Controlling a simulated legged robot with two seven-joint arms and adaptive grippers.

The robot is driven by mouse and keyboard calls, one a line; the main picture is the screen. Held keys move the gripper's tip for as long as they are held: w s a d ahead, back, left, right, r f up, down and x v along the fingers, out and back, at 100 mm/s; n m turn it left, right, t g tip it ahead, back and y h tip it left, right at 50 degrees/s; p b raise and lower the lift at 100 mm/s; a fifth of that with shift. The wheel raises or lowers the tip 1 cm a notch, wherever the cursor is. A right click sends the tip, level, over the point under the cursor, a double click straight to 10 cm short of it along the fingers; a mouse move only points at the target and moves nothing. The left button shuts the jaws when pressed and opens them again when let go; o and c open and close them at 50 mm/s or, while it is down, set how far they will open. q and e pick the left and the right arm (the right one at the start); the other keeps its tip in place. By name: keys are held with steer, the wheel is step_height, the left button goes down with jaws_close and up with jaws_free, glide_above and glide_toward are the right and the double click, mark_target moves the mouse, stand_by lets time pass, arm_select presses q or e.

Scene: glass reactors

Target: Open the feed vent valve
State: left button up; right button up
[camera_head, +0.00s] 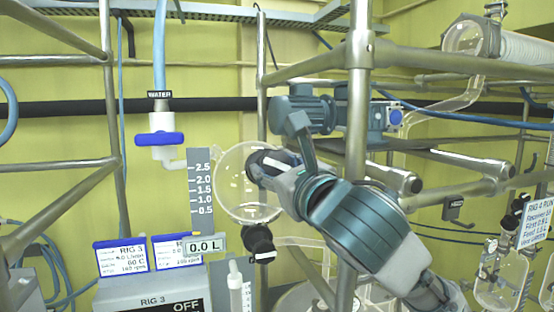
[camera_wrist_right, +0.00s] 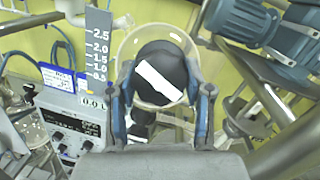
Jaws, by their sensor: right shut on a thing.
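A round dark knob with a white bar across its face (camera_wrist_right: 152,62) sits between the fingers of my right gripper (camera_wrist_right: 160,92) in the right wrist view. I take it as the feed vent valve. In the head view my right gripper (camera_head: 272,168) reaches in from the lower right and is shut on this knob, which it mostly hides. Behind the knob is a round clear glass vessel (camera_head: 232,195), beside a grey scale (camera_head: 201,183). Its display (camera_head: 205,246) reads 0.0 L. My left gripper is not in view.
A blue-handled water valve (camera_head: 160,139) is at the left. A black knob (camera_head: 259,243) sits below the vessel. A blue-grey motor (camera_head: 300,110) and a steel upright (camera_head: 358,90) stand close to my right arm. The RIG 3 control box (camera_head: 150,297) is at lower left.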

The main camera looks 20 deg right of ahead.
steer(key=shift+r, duration=0.15)
steer(key=o, duration=1.2)
steer(key=shift+c, duration=0.2)
steer(key=shift+w, duration=0.2)
steer(key=shift+s, duration=0.1)
steer(key=s+d+f, duration=0.1)
steer(key=s+d, duration=0.1)
steer(key=s, duration=0.9)
steer(key=shift+s+f, duration=0.2)
